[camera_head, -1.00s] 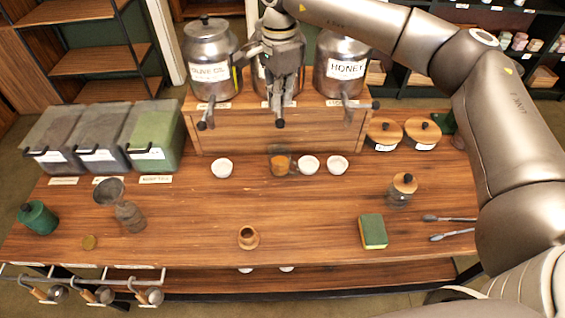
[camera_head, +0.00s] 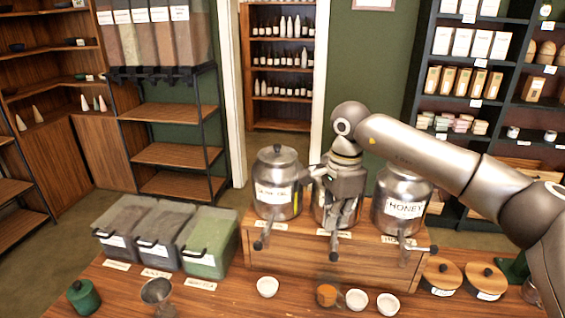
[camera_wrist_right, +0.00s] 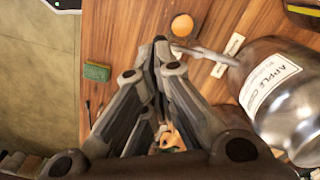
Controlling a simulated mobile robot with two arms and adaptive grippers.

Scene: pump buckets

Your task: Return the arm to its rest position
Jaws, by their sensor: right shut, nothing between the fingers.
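My right arm comes in from the right in the head view. Its right gripper (camera_head: 344,222) hangs pointing down in front of the middle pump bucket (camera_head: 322,212), largely hiding it. The gripper is shut and empty. In the right wrist view, the right gripper (camera_wrist_right: 160,45) has its fingertips together, apart from the pump bucket labelled apple cider (camera_wrist_right: 275,95) at the right. A second bucket (camera_head: 277,203) stands to the left and the honey bucket (camera_head: 402,207) to the right, on a wooden stand (camera_head: 320,267). My left gripper is not in view.
Small cups stand before the stand, one with orange content (camera_head: 327,295) and one white cup (camera_head: 267,287). Lidded bins (camera_head: 209,245) are at the left, round wooden-lidded jars (camera_head: 442,272) at the right. A green sponge (camera_wrist_right: 97,72) lies near the table edge.

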